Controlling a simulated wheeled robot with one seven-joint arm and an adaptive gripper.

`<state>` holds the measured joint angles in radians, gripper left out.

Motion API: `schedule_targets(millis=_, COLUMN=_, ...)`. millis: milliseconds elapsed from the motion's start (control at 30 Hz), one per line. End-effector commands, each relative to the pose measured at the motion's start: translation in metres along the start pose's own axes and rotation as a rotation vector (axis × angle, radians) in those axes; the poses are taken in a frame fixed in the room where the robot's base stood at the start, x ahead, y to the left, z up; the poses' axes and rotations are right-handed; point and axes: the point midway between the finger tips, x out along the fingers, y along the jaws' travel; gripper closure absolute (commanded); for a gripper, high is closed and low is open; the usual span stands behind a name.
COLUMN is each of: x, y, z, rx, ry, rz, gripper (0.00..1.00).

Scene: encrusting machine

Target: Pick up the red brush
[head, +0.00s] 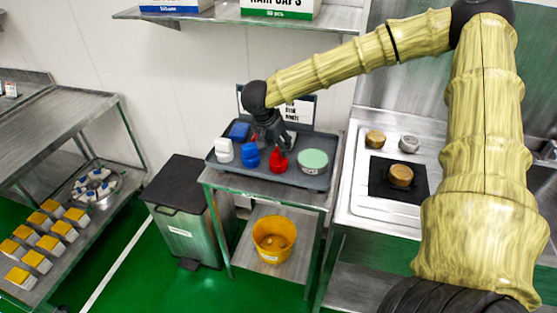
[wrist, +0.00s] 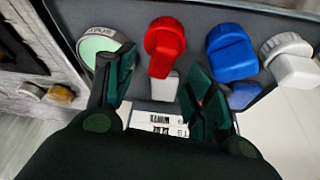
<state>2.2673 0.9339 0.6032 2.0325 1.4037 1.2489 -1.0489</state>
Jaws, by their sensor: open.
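The red brush (head: 278,161) stands on the grey tray (head: 318,181), between a blue brush (head: 250,156) and a round tub with a pale green lid (head: 313,158). My gripper (head: 271,141) is just above and behind the red brush in the head view and hides part of its top. In the wrist view the red brush (wrist: 166,40) shows beyond my open fingers (wrist: 157,82). A pale block-like part below its red body appears between the fingertips. I see no clear contact, and the gripper holds nothing.
A white brush (head: 223,151) and a dark blue item (head: 239,131) share the tray. A label sign (head: 300,108) stands behind it. A black-lidded bin (head: 185,185) is left of the cart; a steel counter (head: 349,205) with round metal pieces is right.

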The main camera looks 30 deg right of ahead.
Motion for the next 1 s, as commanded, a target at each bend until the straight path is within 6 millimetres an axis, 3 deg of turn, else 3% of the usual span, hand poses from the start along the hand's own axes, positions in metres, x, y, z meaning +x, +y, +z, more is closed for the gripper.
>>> schedule_targets(millis=367, x=0.016, y=0.001, z=-0.002, rx=0.004, ry=0.000, rz=0.003, gripper=0.46)
schedule_targets(millis=800, x=0.054, y=-0.001, z=-0.002, rx=0.006, ry=0.000, rz=0.004, gripper=0.46)
schedule_targets(millis=1000, x=0.061, y=-0.001, z=-0.002, rx=0.005, ry=0.001, rz=0.001, gripper=0.46)
